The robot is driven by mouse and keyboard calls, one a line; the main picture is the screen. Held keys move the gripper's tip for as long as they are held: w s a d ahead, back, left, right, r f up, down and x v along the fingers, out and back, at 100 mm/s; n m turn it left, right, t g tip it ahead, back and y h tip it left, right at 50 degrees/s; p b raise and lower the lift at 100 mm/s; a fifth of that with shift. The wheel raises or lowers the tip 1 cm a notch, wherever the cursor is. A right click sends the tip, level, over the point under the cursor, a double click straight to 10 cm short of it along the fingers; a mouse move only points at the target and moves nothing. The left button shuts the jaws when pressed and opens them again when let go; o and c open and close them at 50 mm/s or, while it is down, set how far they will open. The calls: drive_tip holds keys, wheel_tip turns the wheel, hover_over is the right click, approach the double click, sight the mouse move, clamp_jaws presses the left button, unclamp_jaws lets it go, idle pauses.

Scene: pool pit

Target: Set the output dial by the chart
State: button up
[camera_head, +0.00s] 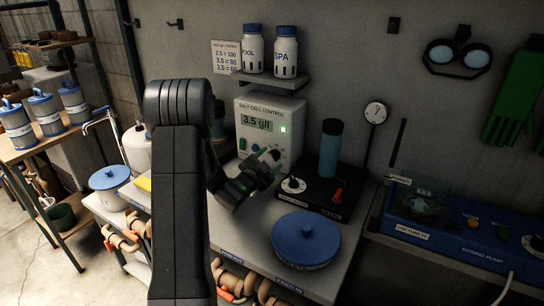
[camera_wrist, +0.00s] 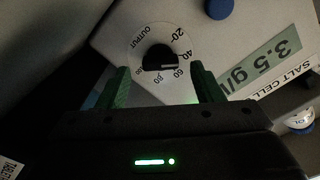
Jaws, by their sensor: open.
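The salt cell control box (camera_head: 270,108) stands against the wall, its display (camera_head: 257,124) reading 3.5 g/l. The chart (camera_head: 226,56) on the wall behind lists 2.5 = 100, 3.0 = 80 and 3.5 = 60. The output dial (camera_wrist: 160,57) is a black knob on a pale numbered face in the wrist view. I cannot tell for certain which number it points to. My gripper (camera_head: 265,166) is at the front of the box. In the wrist view its green fingers (camera_wrist: 161,82) are open, one on each side of the dial and apart from the knob.
A blue knob (camera_wrist: 219,8) is close to the dial. A black base (camera_head: 322,196) with a blue cylinder (camera_head: 330,148) and a blue round lid (camera_head: 306,238) stand right of my gripper. A shelf (camera_head: 270,81) with two bottles hangs above the box.

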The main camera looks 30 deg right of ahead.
drive_tip(key=shift+x, duration=0.9)
drive_tip(key=shift+c, duration=0.2)
drive_tip(key=c, duration=1)
drive_tip(key=shift+o, duration=0.2)
